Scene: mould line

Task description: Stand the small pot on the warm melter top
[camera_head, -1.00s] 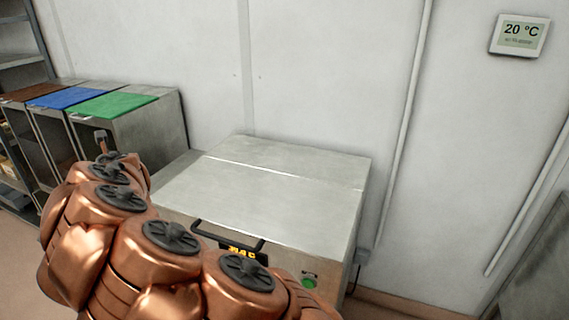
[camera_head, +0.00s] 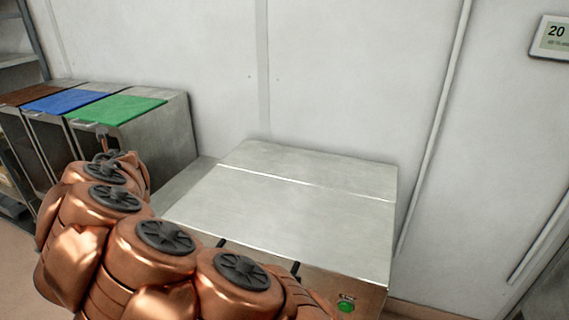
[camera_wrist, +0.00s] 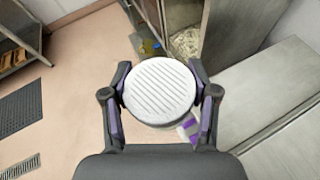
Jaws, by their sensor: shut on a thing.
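The small pot (camera_wrist: 160,92) shows in the wrist view as a round white top with ridges. My gripper (camera_wrist: 162,95) is shut on it, a finger on each side. The pot is held above the floor, left of the melter in that view; its lower part is hidden beneath its top. The melter top (camera_head: 290,205) is a bare, flat steel surface in the head view, with a green button on its front at the right. A steel surface that looks like the melter also shows at the right of the wrist view (camera_wrist: 268,112). In the head view my gripper and the pot do not show clearly.
Steel cabinets with a green mat (camera_head: 115,109), a blue mat (camera_head: 65,101) and a brown one stand left of the melter. A wall (camera_head: 350,70) runs behind, with a thermometer display (camera_head: 554,38) on it. Open floor (camera_wrist: 75,110) lies left in the wrist view.

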